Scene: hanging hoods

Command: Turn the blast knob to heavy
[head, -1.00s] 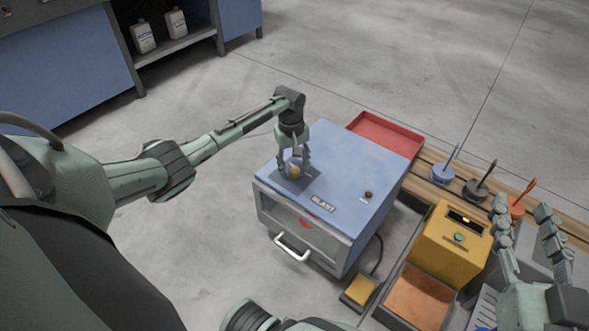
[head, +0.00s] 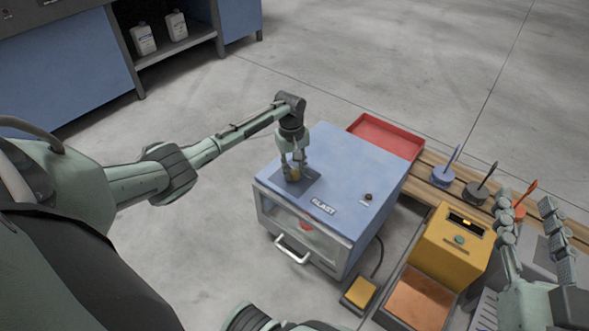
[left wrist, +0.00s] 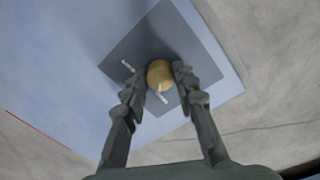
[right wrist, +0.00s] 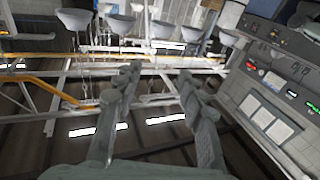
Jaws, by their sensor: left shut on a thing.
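The blast cabinet (head: 345,175) is a blue box with a "BLAST" label on its top. The yellow blast knob (left wrist: 160,74) sits on a dark grey plate (left wrist: 190,50) with small white marks, on the cabinet's top. The knob also shows in the head view (head: 294,174). My left gripper (head: 295,172) points down at the knob, with one finger on each side, shut on it. A white pointer line on the knob faces down in the left wrist view. My right gripper (head: 535,215) is open and empty at the right; its wrist view shows only far background between the fingers.
A red tray (head: 385,135) lies behind the cabinet. A yellow box (head: 450,250) with a green button stands to its right. Blue, black and orange handled pieces stand on a wooden rail. A small black knob (head: 368,197) is on the cabinet top. A yellow pedal (head: 360,291) lies on the floor.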

